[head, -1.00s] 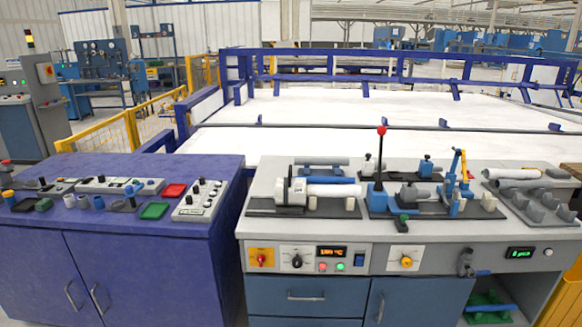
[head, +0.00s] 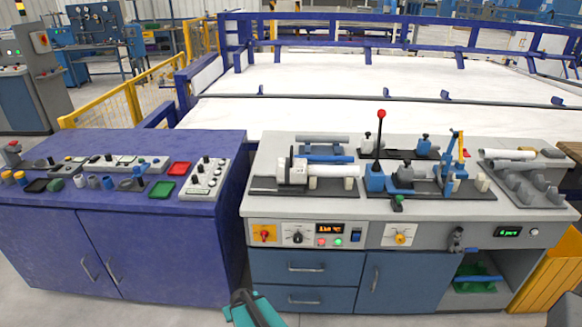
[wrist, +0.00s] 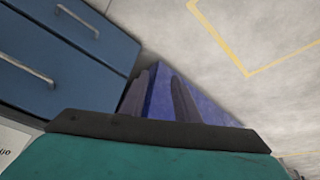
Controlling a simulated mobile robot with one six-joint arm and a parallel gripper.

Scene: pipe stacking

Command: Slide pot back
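The word pot could fit a white and grey cylindrical housing (head: 292,171) on the left fixture of the grey bench; I cannot tell for sure. A white pipe (head: 332,170) lies just right of it, resting on cream supports. My gripper (head: 240,296), teal with a dark tip, is low at the bottom of the head view, in front of the drawers and well away from the housing. In the wrist view two dark fingers (wrist: 165,95) stand apart past the teal body, with purple showing between them. Nothing is held. The housing is out of the wrist view.
A red-knobbed lever (head: 381,140) stands upright on the middle fixture. Grey cradles (head: 528,183) and pipes are at the right. A purple cabinet (head: 110,225) with controls and trays stands left. Blue drawers (head: 305,268) front the bench. The floor before the cabinets is free.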

